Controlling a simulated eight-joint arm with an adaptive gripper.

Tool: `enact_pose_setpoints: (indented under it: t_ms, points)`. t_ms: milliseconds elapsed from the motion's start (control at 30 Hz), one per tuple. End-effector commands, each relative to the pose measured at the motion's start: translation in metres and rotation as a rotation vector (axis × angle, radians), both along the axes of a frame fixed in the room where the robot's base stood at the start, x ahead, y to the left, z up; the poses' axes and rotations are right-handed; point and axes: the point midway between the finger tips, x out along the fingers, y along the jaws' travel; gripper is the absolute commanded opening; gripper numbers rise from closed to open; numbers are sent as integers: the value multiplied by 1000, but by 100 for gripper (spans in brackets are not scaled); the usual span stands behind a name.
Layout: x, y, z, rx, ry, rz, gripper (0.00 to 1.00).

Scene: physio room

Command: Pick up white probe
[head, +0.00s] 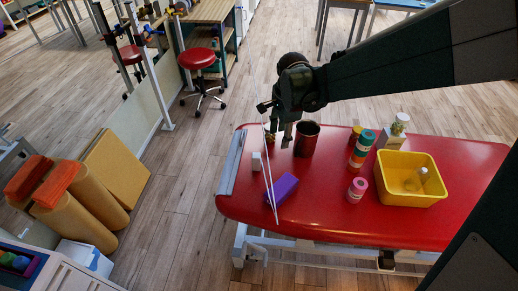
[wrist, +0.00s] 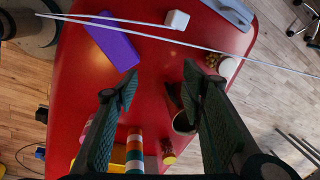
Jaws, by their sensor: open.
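No object is plainly a probe. White candidates are a small white block (head: 256,161), also in the wrist view (wrist: 177,20), and thin white rods (head: 267,172) that cross near it; the long rod spans the wrist view (wrist: 230,53). I cannot tell which is the probe or whether they join. My gripper (head: 291,138) is above the red table (head: 330,205), beside the dark red cup (head: 306,140). Its fingers are apart and empty in the wrist view (wrist: 160,82), with the rods and block beyond the tips.
A purple block (head: 283,188) lies by the rods. A grey bar (head: 232,163) lies along the table's left edge. A yellow bin (head: 410,197) holding a pale bottle, a striped stack (head: 361,150) and a pink roll (head: 357,190) stand right. Bare red surface lies around the purple block.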

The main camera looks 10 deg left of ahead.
Motion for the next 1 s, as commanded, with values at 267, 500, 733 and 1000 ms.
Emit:
enact_pose_setpoints:
  t_ms: [267,500,733,1000]
  points:
    - [17,39,-46,-1,57,-127,40]
    - [27,70,-87,-11,104,-238,40]
    - [31,91,-117,-21,134,-317,40]
    - [31,97,-126,-25,142,-343,40]
